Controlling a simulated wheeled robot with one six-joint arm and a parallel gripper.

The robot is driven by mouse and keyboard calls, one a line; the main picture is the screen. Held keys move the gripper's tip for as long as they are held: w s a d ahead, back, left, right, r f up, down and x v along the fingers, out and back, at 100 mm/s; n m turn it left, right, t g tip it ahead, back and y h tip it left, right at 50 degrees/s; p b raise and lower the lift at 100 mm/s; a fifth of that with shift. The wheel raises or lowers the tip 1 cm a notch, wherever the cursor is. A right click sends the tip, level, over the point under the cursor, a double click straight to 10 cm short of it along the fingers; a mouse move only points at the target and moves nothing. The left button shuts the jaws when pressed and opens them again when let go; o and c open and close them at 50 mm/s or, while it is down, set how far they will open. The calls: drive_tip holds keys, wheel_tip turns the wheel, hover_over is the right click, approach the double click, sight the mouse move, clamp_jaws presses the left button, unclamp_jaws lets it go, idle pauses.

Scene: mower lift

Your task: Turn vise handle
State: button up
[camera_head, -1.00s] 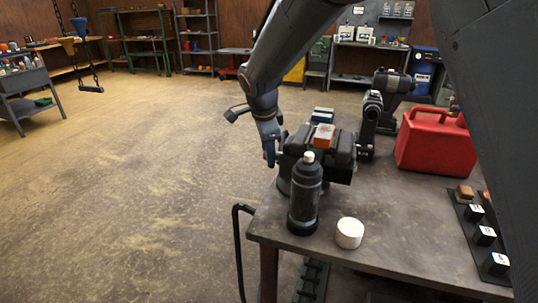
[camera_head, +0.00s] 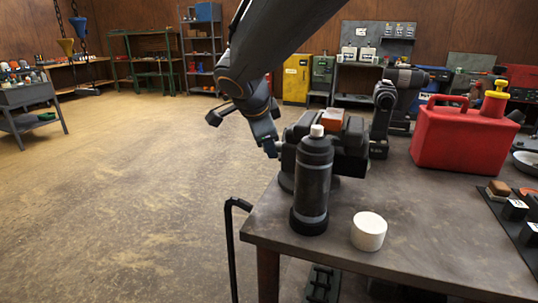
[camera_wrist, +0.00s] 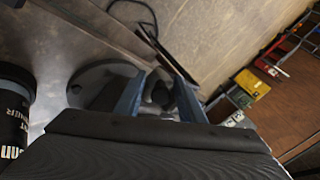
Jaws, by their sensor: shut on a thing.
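The dark vise (camera_head: 350,162) stands at the table's left edge, with an orange-brown block (camera_head: 332,118) on top. My gripper (camera_head: 271,150) reaches down to the vise's left side. In the wrist view its two blue fingers (camera_wrist: 158,97) stand on either side of a dark rounded piece (camera_wrist: 158,88), which looks like the end of the vise handle. The gripper is shut on it. The handle's full length and its angle are hidden by my gripper and the bottle in the head view.
A dark bottle with a white cap (camera_head: 312,190) stands in front of the vise. A white round piece (camera_head: 369,231) sits near the table's (camera_head: 420,215) front edge. A red canister (camera_head: 455,138) stands on the right.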

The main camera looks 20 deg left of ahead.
drive_tip(key=shift+s+f+t+b, duration=0.1)
drive_tip(key=shift+f+t+b, duration=0.55)
drive_tip(key=shift+b, duration=3.75)
drive_tip(key=shift+s+f+t+b, duration=0.15)
drive_tip(key=shift+t+b, duration=1)
drive_tip(key=shift+b, duration=3.25)
drive_tip(key=shift+s+f+t+b, duration=0.2)
drive_tip(key=shift+t+b, duration=0.7)
drive_tip(key=shift+b, duration=3.5)
drive_tip(key=t+b, duration=0.2)
drive_tip(key=b, duration=0.5)
drive_tip(key=f+t+b, duration=0.1)
drive_tip(key=b, duration=0.7)
drive_tip(key=shift+t+b, duration=0.3)
drive_tip(key=shift+t, duration=0.1)
drive_tip(key=t+b, duration=0.1)
drive_tip(key=b, duration=0.3)
drive_tip(key=shift+h+b, duration=0.4)
drive_tip(key=o, duration=1)
drive_tip(key=shift+r, duration=0.25)
drive_tip(key=shift+r+p, duration=0.25)
drive_tip(key=shift+p, duration=0.75)
drive_tip(key=g+p, duration=0.2)
drive_tip(key=p, duration=0.7)
drive_tip(key=r+g+p, duration=0.1)
drive_tip(key=g+p, duration=0.1)
drive_tip(key=p, duration=0.8)
drive_tip(key=shift+r+g+p, duration=0.1)
drive_tip(key=shift+g+p, duration=0.2)
drive_tip(key=shift+g, duration=0.1)
